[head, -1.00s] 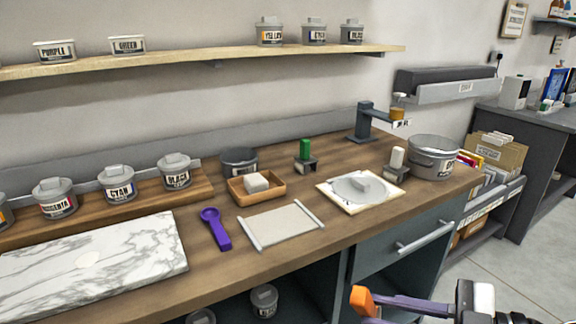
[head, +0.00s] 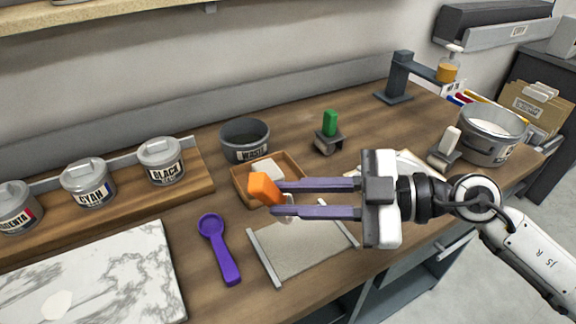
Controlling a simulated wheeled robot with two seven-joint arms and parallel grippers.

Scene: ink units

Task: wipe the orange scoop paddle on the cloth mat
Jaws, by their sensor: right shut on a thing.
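My right gripper (head: 274,197) comes in from the right and is shut on the orange scoop paddle (head: 263,188). The orange part sticks out past the fingertips. A pale part hangs below the fingers. The paddle appears in front of the wooden tray, above the cloth mat (head: 297,256), a beige rectangle with light bars at its two sides. I cannot tell how high above the mat the paddle is. My left gripper is not in view.
A purple scoop (head: 220,250) lies left of the mat. A wooden tray (head: 240,190) with a white block is behind. A waste pot (head: 245,140), a green-handled tool (head: 329,130) and a marble slab (head: 95,275) surround it. A large pot (head: 492,135) stands at right.

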